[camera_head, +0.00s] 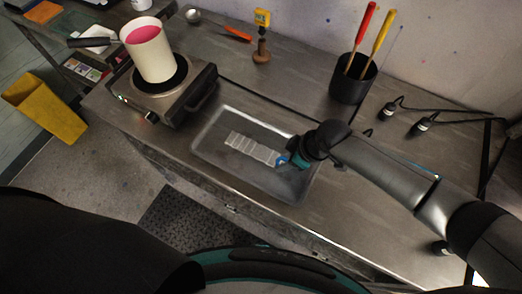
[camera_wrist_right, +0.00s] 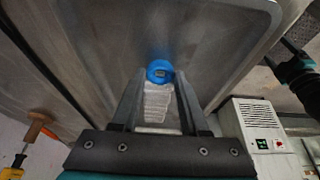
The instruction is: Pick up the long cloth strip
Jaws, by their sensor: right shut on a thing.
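The long cloth strip (camera_head: 252,149) is pale, with crosswise bands, and shows over the shallow metal tray (camera_head: 208,150). Its right end meets a blue piece (camera_head: 281,160). My right gripper (camera_head: 290,161) is at that end, shut on the strip; its fingers are partly hidden in the head view. In the right wrist view the strip (camera_wrist_right: 156,100) runs between the two fingers, with the round blue piece (camera_wrist_right: 160,71) at the fingertips. A dark and teal hand, seemingly my left gripper (camera_wrist_right: 297,68), shows at the right edge of that view; its jaws are unclear.
A hot plate (camera_head: 165,95) with a white pot (camera_head: 149,55) of pink liquid stands left of the tray. A black holder (camera_head: 352,85) with red and yellow handled tools stands behind. A yellow bin (camera_head: 45,105) is at far left.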

